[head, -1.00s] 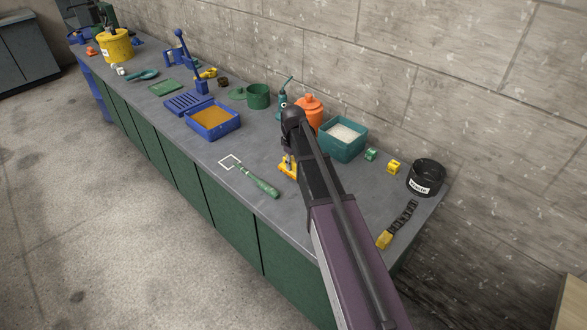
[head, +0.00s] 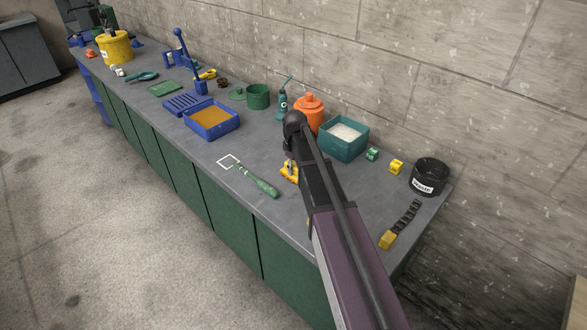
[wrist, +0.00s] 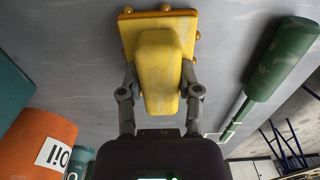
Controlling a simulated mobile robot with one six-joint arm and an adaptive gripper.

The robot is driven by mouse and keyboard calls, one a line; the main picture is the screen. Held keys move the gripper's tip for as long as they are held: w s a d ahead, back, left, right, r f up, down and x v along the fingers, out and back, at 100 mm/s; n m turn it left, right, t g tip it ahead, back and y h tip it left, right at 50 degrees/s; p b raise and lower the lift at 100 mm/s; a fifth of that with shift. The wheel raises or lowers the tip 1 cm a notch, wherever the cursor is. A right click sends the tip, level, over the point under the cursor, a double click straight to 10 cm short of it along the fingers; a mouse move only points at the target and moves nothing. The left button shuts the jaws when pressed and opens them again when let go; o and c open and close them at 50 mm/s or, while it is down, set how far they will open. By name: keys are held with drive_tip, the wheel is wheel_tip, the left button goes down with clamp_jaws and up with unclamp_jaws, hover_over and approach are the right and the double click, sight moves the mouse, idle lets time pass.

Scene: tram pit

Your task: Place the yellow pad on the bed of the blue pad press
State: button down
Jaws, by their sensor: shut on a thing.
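The yellow pad (wrist: 158,75) is a long tapered block between my gripper's two fingers in the wrist view. A yellow plate with round knobs (wrist: 130,38) shows behind it; I cannot tell whether they are one piece. In the head view the yellow shows low by the bench top (head: 289,173), partly behind my arm. My gripper (wrist: 160,95) is shut on the pad; whether the pad touches the bench is unclear. The blue pad press (head: 190,62), with a tall lever, stands farther along the bench by the wall. Its bed is too small to make out.
A green-handled scraper (head: 262,187) lies left of my gripper. An orange oil jar (head: 309,108) and a teal bin (head: 343,139) of white material stand close right. A blue tray (head: 212,122) and a green pot (head: 258,96) lie between my gripper and the press.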

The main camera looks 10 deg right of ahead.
sight(295, 165)
drive_tip(key=shift+f, duration=0.2)
drive_tip(key=shift+c, duration=1.5)
unclamp_jaws()
drive_tip(key=shift+r, duration=0.15)
wheel_tip(295, 165, up, 12)
drive_tip(key=p, duration=1.2)
drive_tip(key=s+a+m, duration=0.1)
drive_tip(key=s+m, duration=0.5)
drive_tip(key=s, duration=1.6)
drive_tip(key=shift+s+a+m, duration=0.15)
drive_tip(key=shift+s+m, duration=0.15)
drive_tip(key=shift+m, duration=0.1)
